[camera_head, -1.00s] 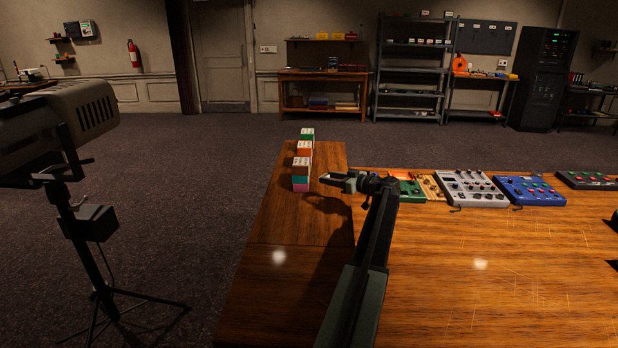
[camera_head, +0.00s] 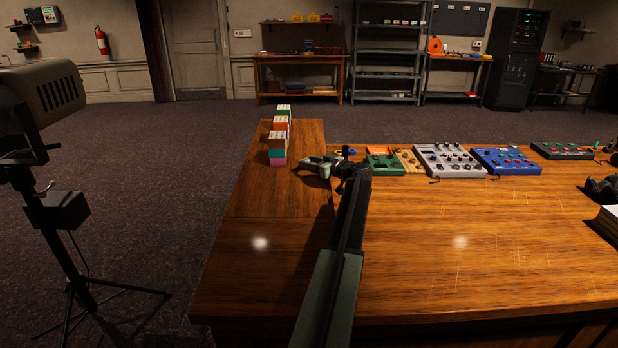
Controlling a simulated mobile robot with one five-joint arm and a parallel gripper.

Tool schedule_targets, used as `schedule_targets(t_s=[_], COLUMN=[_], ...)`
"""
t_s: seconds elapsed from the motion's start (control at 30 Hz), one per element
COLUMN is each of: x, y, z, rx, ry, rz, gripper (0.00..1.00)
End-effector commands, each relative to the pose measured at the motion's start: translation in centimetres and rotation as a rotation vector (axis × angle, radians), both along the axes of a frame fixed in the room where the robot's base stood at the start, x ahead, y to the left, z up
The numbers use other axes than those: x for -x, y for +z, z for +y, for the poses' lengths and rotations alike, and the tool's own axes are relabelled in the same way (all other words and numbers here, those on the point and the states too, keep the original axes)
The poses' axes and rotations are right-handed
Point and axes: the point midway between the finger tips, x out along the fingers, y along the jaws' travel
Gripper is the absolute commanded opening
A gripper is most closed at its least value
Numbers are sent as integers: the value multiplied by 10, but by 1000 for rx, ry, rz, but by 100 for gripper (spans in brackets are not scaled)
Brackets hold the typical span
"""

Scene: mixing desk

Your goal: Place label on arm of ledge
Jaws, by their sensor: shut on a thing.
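The L-shaped wooden desk has a left wing (camera_head: 262,200) that runs away from me; I take this as the arm of the ledge. My gripper (camera_head: 307,165) is over the right side of this wing, pointing left. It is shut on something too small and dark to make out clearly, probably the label. No other label shows plainly. A row of stacked coloured blocks stands near the wing's left-far part.
A green box (camera_head: 383,162), a grey mixer (camera_head: 450,160), a blue mixer (camera_head: 507,161) and a dark mixer (camera_head: 562,151) line the desk's far edge. The wing's near part and the desk's middle are bare. A lamp on a tripod (camera_head: 62,207) stands on the floor at left.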

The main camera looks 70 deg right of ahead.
Motion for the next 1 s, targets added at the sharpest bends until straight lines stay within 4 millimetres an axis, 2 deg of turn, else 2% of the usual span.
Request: schedule_targets(t_s=[0.07, 0.27, 0.5, 0.67, 0.7, 0.73, 0.77, 1.0], x=[0, 0, 0, 0, 0, 0, 0, 0], y=[-4, -38, -35, -40, -38, -38, -38, -38], z=[0, 0, 0, 0, 0, 0, 0, 0], rx=[0, 0, 0, 0, 0, 0, 0, 0], ry=[0, 1, 1, 1, 1, 1, 1, 1], rz=[0, 0, 0, 0, 0, 0, 0, 0], gripper=[5, 5, 5, 5, 54, 62, 64, 64])
